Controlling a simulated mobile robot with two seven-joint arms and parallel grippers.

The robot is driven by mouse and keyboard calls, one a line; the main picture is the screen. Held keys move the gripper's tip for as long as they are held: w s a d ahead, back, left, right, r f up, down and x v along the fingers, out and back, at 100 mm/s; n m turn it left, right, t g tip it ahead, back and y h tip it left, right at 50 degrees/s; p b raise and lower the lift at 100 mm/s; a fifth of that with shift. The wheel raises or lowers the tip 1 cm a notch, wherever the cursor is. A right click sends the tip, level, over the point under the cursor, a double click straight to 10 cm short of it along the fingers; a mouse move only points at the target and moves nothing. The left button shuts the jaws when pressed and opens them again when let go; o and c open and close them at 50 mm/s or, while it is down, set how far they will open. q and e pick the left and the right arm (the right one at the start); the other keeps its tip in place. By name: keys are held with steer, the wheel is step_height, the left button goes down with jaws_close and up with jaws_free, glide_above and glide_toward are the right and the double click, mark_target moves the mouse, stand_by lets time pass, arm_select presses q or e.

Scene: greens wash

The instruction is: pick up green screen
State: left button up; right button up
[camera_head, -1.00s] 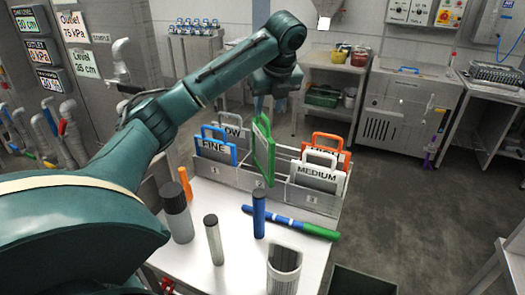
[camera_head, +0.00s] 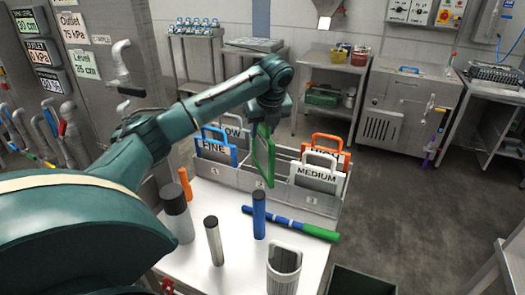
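The green screen (camera_head: 271,160) is a flat green-framed panel, seen nearly edge-on. It hangs upright at the grey divided rack (camera_head: 236,178), above or partly in its middle, between the FINE and MEDIUM screens. My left gripper (camera_head: 267,127) is at the top of the green screen and looks shut on it, though the fingers are small and partly hidden. Whether the screen's lower edge touches the rack cannot be told. My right gripper does not show.
The blue FINE screen (camera_head: 216,150), the white MEDIUM screen (camera_head: 317,173) and an orange screen (camera_head: 329,142) stand in the rack. In front are a blue-green tube (camera_head: 292,223), a blue cylinder (camera_head: 259,215), a grey cylinder (camera_head: 214,241) and a white cup (camera_head: 284,270). Bare floor lies right.

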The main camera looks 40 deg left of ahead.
arm_select(q)
jaws_close()
steer(key=shift+r, duration=0.1)
stand_by(0.5)
